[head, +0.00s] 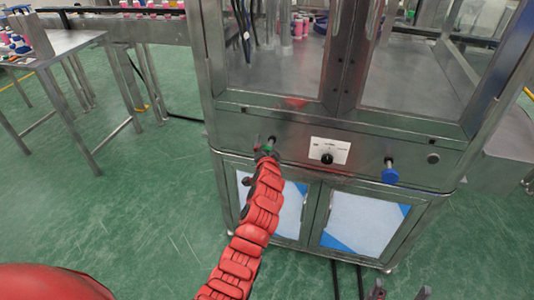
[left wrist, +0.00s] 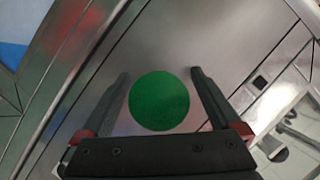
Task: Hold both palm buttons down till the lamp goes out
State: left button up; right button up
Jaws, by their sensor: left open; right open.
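The green palm button (left wrist: 158,101) is on the steel machine front, seen face on in the left wrist view. In the head view only a bit of it (head: 276,149) shows past my left gripper (head: 267,151). My left gripper's open fingers lie either side of the green button in the left wrist view (left wrist: 162,95); I cannot tell whether it is touched. The blue palm button (head: 390,176) sticks out at the right, with nothing on it. My right gripper (head: 399,292) is open and empty at the bottom edge, well below and apart from the blue button. I cannot make out a lit lamp.
A white plate with a black knob (head: 328,158) sits between the buttons. Glazed cabinet doors (head: 365,222) are below. A steel frame with windows rises above. A side table (head: 60,45) stands at left. Green floor (head: 130,215) is clear at left.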

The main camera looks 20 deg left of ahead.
pick_arm(q)
jog(key=shift+w+a+f, duration=0.1)
jog(key=shift+w+f, duration=0.05)
jog(key=shift+w, duration=0.15)
jog(key=c, duration=1.4)
jog(key=shift+c, duration=0.2)
